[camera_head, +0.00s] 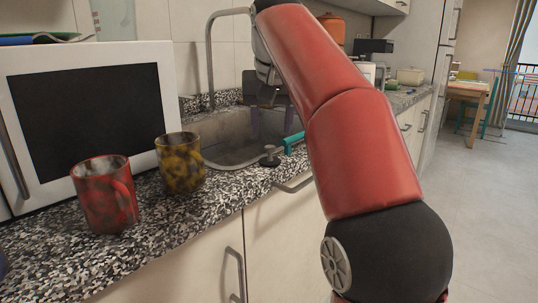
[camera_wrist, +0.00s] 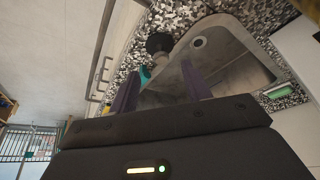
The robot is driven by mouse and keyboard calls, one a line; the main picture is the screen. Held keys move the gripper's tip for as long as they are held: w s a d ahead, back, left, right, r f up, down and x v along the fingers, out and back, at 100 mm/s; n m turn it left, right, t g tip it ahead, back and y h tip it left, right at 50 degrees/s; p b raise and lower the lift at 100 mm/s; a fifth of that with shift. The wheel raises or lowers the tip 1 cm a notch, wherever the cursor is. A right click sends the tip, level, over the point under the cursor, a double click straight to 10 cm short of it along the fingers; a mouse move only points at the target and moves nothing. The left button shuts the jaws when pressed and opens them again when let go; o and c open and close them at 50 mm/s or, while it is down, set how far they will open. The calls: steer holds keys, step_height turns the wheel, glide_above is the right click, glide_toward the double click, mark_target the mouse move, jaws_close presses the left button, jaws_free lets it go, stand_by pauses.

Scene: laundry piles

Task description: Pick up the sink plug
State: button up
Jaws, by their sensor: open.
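The sink plug (camera_head: 269,156), a small dark grey knobbed piece, stands on the speckled counter at the near rim of the sink. It also shows in the wrist view (camera_wrist: 159,43), beyond my fingertips and near the sink's edge. My gripper (camera_head: 272,133) hangs over the sink, beyond the plug in the head view. Its two purple fingers are apart, with nothing between them, in the wrist view (camera_wrist: 160,70). The plug is apart from the fingers.
A teal object (camera_head: 293,142) lies at the sink rim just right of the plug. A yellow mug (camera_head: 180,163) and a red mug (camera_head: 104,194) stand left on the counter, before a white microwave (camera_head: 165,75). The sink (camera_head: 226,152) has a tall faucet (camera_head: 209,60) behind it.

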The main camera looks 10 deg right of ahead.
mark_target(270, 146)
steer(key=x, duration=0.2)
steer(key=b+x, duration=0.1)
steer(key=x, duration=0.2)
steer(key=b+x, duration=0.1)
steer(key=x, duration=0.1)
steer(key=shift+w+f, duration=0.15)
steer(key=shift+w, duration=0.3)
jaws_close()
